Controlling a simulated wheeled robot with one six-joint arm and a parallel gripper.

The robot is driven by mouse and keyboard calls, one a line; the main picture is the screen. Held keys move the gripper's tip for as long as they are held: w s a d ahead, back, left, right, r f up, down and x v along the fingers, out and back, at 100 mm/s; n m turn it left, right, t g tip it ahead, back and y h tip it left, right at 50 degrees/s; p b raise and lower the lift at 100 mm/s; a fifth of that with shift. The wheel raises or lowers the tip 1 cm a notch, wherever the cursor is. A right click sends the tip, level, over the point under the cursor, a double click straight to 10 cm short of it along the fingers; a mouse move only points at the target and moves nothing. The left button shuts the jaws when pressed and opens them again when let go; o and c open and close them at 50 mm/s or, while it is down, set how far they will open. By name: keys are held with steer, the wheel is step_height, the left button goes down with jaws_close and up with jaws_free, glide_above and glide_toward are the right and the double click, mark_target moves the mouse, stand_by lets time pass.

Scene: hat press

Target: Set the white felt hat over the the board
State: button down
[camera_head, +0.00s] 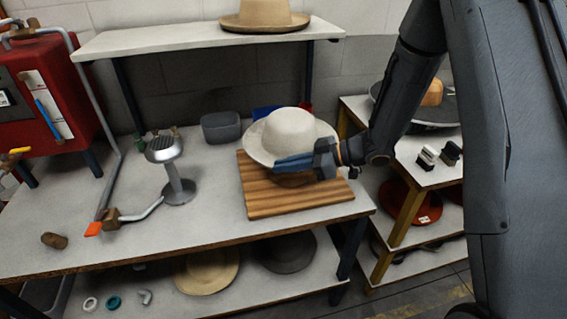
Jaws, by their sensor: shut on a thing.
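The white felt hat (290,128) is upright over the wooden board (290,204) on the workbench, with its brim slightly tilted. My gripper (296,161) reaches in from the right and is shut on the hat's near brim. The fingers cover part of the near brim. A brown rounded shape shows just below the fingers, between hat and board. I cannot tell whether the hat touches the board.
A metal steamer stand (176,170) and a pipe with an orange handle (93,229) are on the bench to the left. A grey box (221,127) sits behind the board. A tan hat (264,15) rests on the upper shelf (180,38).

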mark_target(285, 202)
steer(key=shift+f+b, duration=2.85)
steer(key=shift+f, duration=2.45)
steer(key=shift+f+b, duration=0.3)
steer(key=shift+f, duration=0.3)
steer(key=c, duration=1.8)
jaws_free()
steer(key=shift+o, duration=0.2)
steer(key=b+v, duration=0.1)
steer(key=v, duration=0.6)
steer(key=shift+d+r+b, duration=0.2)
steer(key=shift+d+b, duration=0.1)
